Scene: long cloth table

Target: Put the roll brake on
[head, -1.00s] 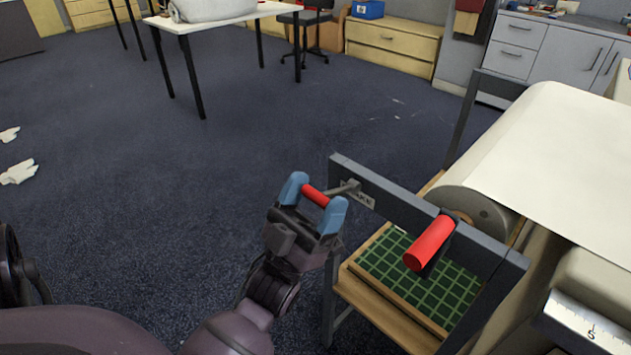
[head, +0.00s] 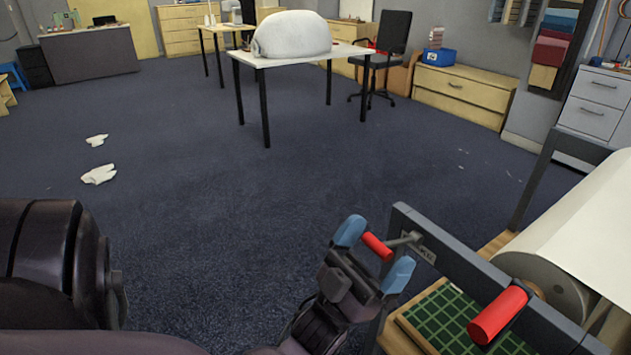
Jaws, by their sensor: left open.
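The roll brake is a lever with a small red grip (head: 377,247) on a grey metal arm, mounted on the dark grey frame (head: 470,272) beside a partly hidden label. My left gripper (head: 375,254) is open, with its blue fingertips on either side of the red grip. I cannot tell whether they touch it. A larger red crank handle (head: 497,314) sticks out from the same frame to the right. Behind the frame is the big roll of off-white cloth (head: 588,235). My right gripper is not in view.
A green cutting mat (head: 443,318) lies on a wooden shelf below the frame. The carpet (head: 210,190) left of my gripper is clear apart from white scraps (head: 98,174). A white table (head: 290,58) with a pale bundle stands at the back.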

